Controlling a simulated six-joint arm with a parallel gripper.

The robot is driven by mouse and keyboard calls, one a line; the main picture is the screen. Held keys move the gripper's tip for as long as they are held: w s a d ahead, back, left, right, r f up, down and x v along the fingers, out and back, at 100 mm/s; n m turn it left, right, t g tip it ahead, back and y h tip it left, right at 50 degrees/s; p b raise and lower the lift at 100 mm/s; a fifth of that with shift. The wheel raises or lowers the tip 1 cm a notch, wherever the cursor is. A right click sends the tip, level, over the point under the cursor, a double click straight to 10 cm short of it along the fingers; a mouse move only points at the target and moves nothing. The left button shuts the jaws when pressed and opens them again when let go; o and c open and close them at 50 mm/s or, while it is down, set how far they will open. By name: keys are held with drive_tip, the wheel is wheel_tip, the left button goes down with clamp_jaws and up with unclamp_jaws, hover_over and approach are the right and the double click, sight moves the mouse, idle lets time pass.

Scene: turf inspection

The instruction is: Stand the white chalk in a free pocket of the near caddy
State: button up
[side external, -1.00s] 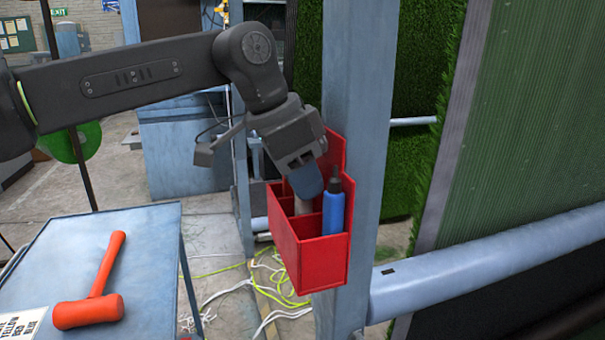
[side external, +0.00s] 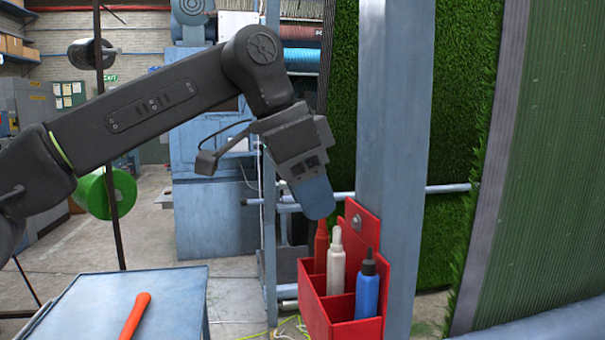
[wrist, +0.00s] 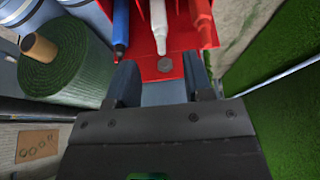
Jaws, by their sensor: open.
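The red caddy (side external: 314,312) is fixed to a blue-grey post; its red back plate (wrist: 150,72) shows in the wrist view. The white chalk (side external: 336,265) stands upright in a caddy pocket, between a blue bottle-shaped marker (side external: 367,290) and a red marker (side external: 321,243). The wrist view also shows the white chalk (wrist: 158,25), the red marker (wrist: 203,22) and the blue one (wrist: 120,25). My gripper (side external: 318,207) is above the caddy, clear of the chalk. Its fingers (wrist: 160,82) are apart with nothing between them. The pocket bottoms are hidden.
The post (side external: 393,170) rises close to my gripper's right. A blue-grey table (side external: 165,305) with an orange-handled tool (side external: 134,315) stands at lower left. Green turf (side external: 455,120) hangs behind the post. A green roll (wrist: 62,75) shows in the wrist view.

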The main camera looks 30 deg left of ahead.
drive_tip(key=shift+v, duration=1.5)
drive_tip(key=s+a+f+n+t+y, duration=0.1)
drive_tip(key=s+a+f+n, duration=0.25)
drive_tip(key=a, duration=0.35)
drive_tip(key=s+a+f+n+t+y, duration=0.1)
drive_tip(key=s+a+f+n, duration=0.1)
drive_tip(key=s+a+f, duration=0.35)
drive_tip(key=s+a+f+n, duration=0.1)
drive_tip(key=s+a+f, duration=0.3)
drive_tip(key=f, duration=0.4)
drive_tip(key=s+a+f+n+y, duration=0.1)
drive_tip(key=s+a+f+n, duration=0.1)
drive_tip(key=s+a+f, duration=0.2)
drive_tip(key=s+f, duration=0.3)
drive_tip(key=shift+a+f, duration=0.2)
drive_tip(key=shift+f, duration=0.2)
